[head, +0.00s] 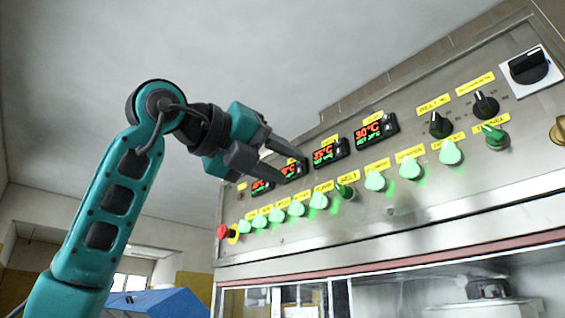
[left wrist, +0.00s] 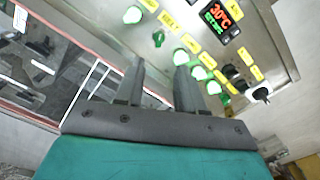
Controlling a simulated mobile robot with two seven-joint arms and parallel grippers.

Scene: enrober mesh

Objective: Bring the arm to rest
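My left arm rises from the lower left in the head view. Its gripper (head: 286,162) is in front of the left part of the steel control panel (head: 290,215). The two dark fingers are spread apart, with nothing between them. In the left wrist view the open gripper (left wrist: 160,82) also shows, with the panel beyond its fingertips. Whether a fingertip touches the panel I cannot tell. The fingers partly hide the left displays. My right gripper is in neither view.
The panel carries lit green buttons (head: 375,181), temperature displays (head: 376,129), black knobs (head: 486,104) and a red emergency stop (head: 223,231). A glazed opening (head: 490,287) lies below. A blue thing (head: 160,302) stands behind my arm. Free room lies left of the panel.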

